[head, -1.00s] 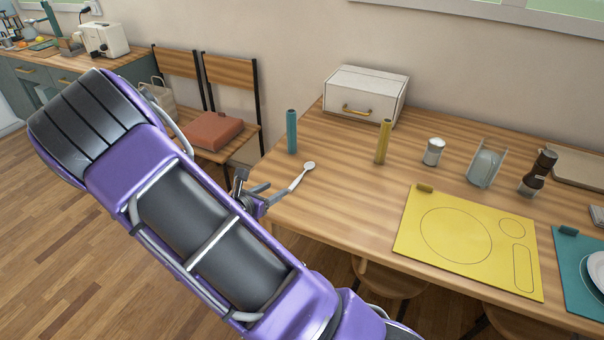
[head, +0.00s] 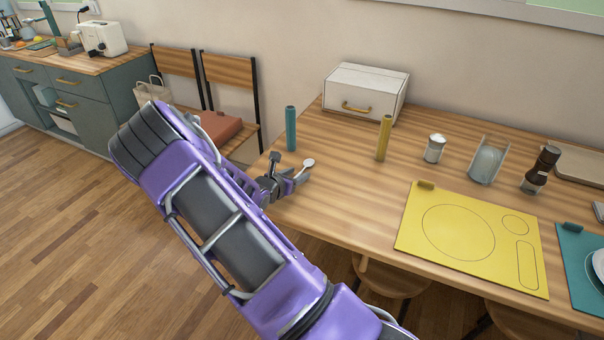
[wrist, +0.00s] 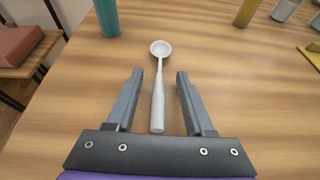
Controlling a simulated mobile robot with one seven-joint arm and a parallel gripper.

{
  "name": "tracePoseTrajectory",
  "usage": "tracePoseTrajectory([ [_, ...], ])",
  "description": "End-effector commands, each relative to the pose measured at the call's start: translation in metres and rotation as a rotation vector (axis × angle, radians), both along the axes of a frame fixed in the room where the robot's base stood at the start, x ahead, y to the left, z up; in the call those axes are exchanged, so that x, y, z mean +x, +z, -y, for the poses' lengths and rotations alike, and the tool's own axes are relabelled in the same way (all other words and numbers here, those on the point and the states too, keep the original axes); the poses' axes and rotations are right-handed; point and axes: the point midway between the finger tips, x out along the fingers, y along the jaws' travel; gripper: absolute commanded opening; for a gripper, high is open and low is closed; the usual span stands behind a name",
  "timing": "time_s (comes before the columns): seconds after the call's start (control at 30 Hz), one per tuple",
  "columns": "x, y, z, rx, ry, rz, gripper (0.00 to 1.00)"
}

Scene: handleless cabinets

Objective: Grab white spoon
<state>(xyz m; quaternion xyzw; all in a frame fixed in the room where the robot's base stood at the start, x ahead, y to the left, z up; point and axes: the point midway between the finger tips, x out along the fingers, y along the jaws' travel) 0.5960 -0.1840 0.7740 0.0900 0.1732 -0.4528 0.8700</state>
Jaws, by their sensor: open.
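The white spoon (wrist: 158,95) lies on the wooden table in the wrist view, its bowl pointing away from me and its handle toward me. In the head view only its bowl end (head: 308,163) shows clearly; my gripper hides most of the handle. My gripper (wrist: 159,73) is open, with one finger on each side of the spoon's handle and a gap on both sides. In the head view my gripper (head: 290,178) is at the table's left end. I cannot tell the exact height of the fingers above the table.
A teal cylinder (head: 291,128) stands just beyond the spoon, and a yellow cylinder (head: 384,138) stands to its right. A white box (head: 365,92) sits at the back. A yellow placemat (head: 470,240) lies to the right. The table (head: 345,195) around the spoon is clear.

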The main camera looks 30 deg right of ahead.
Motion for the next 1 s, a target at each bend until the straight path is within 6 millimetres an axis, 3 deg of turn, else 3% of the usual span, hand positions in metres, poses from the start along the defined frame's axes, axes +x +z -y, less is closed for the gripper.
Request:
tracePoseTrajectory([
  [0.27, 0.0021, -0.0008, 0.0021, 0.0, 0.001, 0.0, 0.51],
  [0.5, 0.0019, -0.0007, 0.002, 0.0, 0.001, 0.0, 0.08],
  [0.57, 0.0019, -0.0007, 0.002, 0.0, 0.001, 0.0, 0.0],
  [1.0, 0.002, 0.0023, 0.002, 0.0, 0.001, 0.002, 0.0],
])
